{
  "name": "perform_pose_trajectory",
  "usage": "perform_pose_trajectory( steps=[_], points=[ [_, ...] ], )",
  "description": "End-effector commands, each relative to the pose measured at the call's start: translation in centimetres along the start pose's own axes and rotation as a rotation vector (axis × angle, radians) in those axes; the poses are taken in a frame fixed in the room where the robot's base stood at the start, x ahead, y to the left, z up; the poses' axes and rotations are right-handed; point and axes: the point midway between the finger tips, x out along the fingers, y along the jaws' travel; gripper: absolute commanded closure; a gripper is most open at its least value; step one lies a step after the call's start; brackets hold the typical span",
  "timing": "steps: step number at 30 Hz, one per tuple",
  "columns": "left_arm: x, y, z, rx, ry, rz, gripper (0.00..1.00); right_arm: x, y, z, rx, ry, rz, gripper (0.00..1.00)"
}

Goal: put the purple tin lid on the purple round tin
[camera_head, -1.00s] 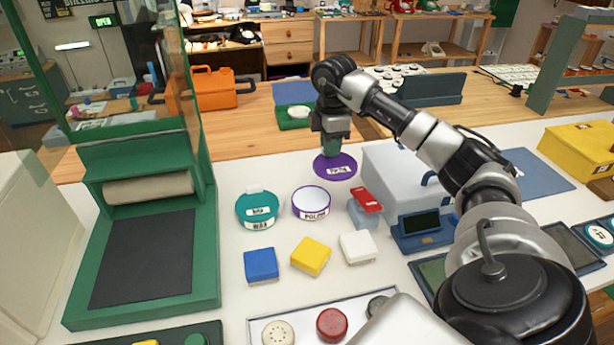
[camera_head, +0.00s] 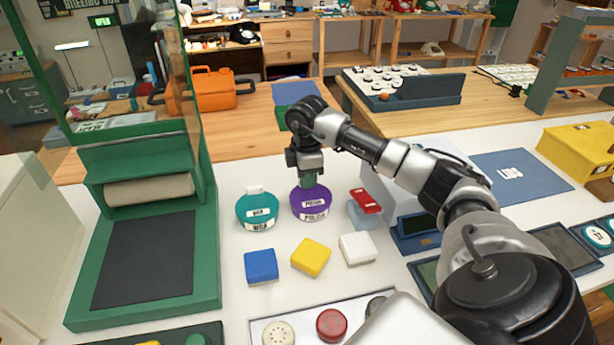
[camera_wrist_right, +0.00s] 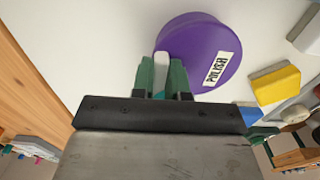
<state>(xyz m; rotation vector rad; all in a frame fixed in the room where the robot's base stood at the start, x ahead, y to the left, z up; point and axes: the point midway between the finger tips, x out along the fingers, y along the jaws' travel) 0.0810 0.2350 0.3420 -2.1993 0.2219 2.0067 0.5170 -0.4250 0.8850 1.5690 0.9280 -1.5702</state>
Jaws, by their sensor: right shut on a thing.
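The purple tin lid (camera_head: 299,199) is over the top of the purple round tin (camera_head: 315,216) in the head view and hides its opening. I cannot tell whether it rests on the rim or hovers just above it. My right gripper (camera_head: 308,184) points down from above and is shut on the lid's pale knob. My left gripper is not in view.
A teal tin with its lid on (camera_head: 257,212) stands close on the left. Blue (camera_head: 261,265), yellow (camera_head: 311,257) and white (camera_head: 357,249) blocks lie in front. A red-topped small box (camera_head: 365,200) is on the right. A green press (camera_head: 145,250) stands at left.

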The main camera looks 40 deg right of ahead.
Motion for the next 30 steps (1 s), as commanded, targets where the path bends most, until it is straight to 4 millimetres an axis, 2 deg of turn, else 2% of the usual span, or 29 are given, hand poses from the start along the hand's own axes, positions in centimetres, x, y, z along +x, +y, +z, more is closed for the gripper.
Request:
perform_pose_trajectory(
  steps=[2, 3, 8, 16, 20, 30],
  points=[
    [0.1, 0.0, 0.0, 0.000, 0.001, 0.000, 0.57, 0.3, 0.0, 0.0, 0.000, -0.001, 0.000, 1.00],
    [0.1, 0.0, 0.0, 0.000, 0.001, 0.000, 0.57, 0.3, 0.0, 0.0, 0.000, -0.001, 0.000, 0.83],
    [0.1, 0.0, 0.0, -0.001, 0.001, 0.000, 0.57, 0.2, 0.0, 0.0, 0.000, -0.001, 0.000, 0.60],
    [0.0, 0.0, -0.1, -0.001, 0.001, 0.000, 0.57, 0.1, 0.0, 0.0, 0.000, 0.000, 0.000, 0.60],
    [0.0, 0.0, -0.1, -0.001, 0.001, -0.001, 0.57, -1.0, 0.1, 0.0, 0.001, 0.001, 0.002, 0.60],
    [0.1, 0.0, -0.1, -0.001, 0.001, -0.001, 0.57, -8.1, 0.1, 0.0, 0.000, 0.002, 0.005, 0.60]
  ],
)
